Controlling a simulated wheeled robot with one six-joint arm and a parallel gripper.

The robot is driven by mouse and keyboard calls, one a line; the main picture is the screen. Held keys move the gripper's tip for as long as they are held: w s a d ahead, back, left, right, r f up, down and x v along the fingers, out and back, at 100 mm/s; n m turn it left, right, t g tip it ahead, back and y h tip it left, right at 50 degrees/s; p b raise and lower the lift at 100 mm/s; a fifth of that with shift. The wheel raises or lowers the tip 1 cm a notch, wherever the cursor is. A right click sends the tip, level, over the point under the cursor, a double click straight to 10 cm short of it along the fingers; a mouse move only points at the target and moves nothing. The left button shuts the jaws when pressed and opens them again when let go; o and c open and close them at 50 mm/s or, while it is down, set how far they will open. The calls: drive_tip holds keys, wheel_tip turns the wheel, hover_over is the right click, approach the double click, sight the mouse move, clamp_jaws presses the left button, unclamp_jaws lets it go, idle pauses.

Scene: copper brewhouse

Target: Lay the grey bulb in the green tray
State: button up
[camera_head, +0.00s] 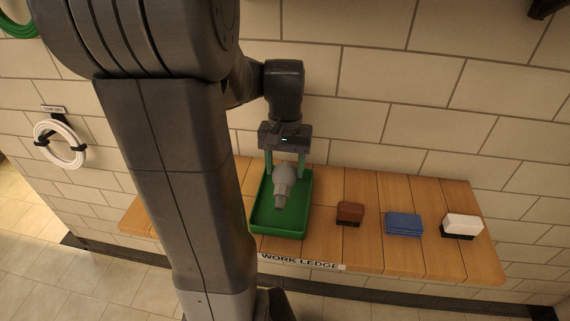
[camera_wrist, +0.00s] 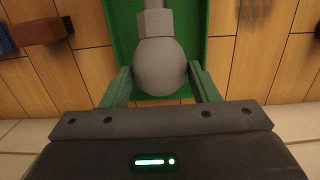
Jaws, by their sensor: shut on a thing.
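The grey bulb (camera_head: 284,181) has a round body and a narrower stepped neck that points toward the front of the ledge. My gripper (camera_head: 285,168) has green fingers and is shut on the bulb's round end. In the wrist view the bulb (camera_wrist: 162,66) sits between the two fingers of my gripper (camera_wrist: 162,82). The green tray (camera_head: 305,205) lies on the wooden ledge, and the bulb is over its inside. I cannot tell whether the bulb touches the tray floor. The tray also shows behind the bulb in the wrist view (camera_wrist: 219,40).
A tiled wall (camera_head: 420,90) rises behind. Bare boards lie between the tray and the brown block.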

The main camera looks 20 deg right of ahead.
drive_tip(key=o, duration=1.3)
drive_tip(key=shift+w+r+p, duration=0.1)
drive_tip(key=shift+r+p, duration=1.35)
drive_tip(key=shift+r, duration=0.1)
drive_tip(key=r, duration=0.9)
drive_tip(key=w+r, duration=0.1)
drive_tip(key=r, duration=0.3)
drive_tip(key=shift+d+r+b, duration=0.25)
drive_tip(key=shift+r+b, duration=0.1)
